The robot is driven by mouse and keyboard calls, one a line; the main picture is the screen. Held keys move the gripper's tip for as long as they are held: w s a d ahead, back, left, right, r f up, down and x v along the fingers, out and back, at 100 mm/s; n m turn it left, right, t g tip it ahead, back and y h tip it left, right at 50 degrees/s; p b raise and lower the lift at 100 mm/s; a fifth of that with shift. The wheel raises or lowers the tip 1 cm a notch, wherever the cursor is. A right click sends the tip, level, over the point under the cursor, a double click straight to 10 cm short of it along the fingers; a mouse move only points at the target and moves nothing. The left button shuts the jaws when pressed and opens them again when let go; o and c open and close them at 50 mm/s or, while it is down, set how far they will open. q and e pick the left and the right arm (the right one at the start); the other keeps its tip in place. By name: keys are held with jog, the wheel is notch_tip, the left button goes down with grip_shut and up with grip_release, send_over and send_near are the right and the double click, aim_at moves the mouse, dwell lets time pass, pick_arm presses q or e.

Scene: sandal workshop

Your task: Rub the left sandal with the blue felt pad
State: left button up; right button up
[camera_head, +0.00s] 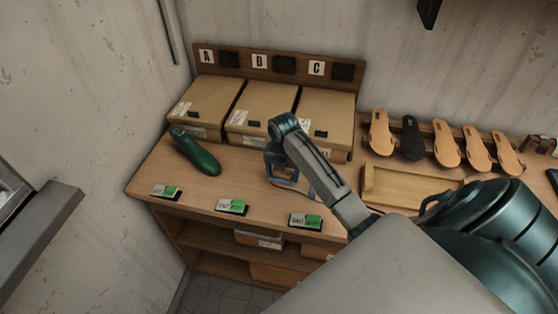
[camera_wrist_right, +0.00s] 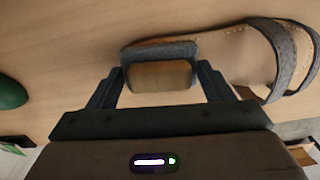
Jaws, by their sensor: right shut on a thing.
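My right gripper (camera_head: 283,168) is over the bench, left of its own forearm in the head view. In the right wrist view its two fingers (camera_wrist_right: 160,80) are shut on the blue felt pad (camera_wrist_right: 160,50), a block with a wooden face and a blue-grey rim. The sandal (camera_wrist_right: 235,55), with a tan sole and grey straps, lies on the bench beyond the pad. The pad overlaps the sole's left end in that view; I cannot tell whether they touch. In the head view my arm hides most of the sandal. My left gripper is not in view.
A green shoe form (camera_head: 196,152) lies at the left of the bench. Cardboard boxes (camera_head: 262,104) stand behind, below signs A, B and C. Green-and-white cards (camera_head: 232,206) line the front edge. A wooden tray (camera_head: 372,187) and a row of soles (camera_head: 446,146) are at right.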

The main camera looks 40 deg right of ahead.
jog(key=shift+s+d, duration=0.65)
jog(key=shift+s, duration=0.2)
jog(key=shift+s+d, duration=0.6)
jog(key=shift+s, duration=0.2)
jog(key=shift+r, duration=0.1)
jog(key=shift+w+r, duration=0.15)
jog(key=shift+r, duration=3.35)
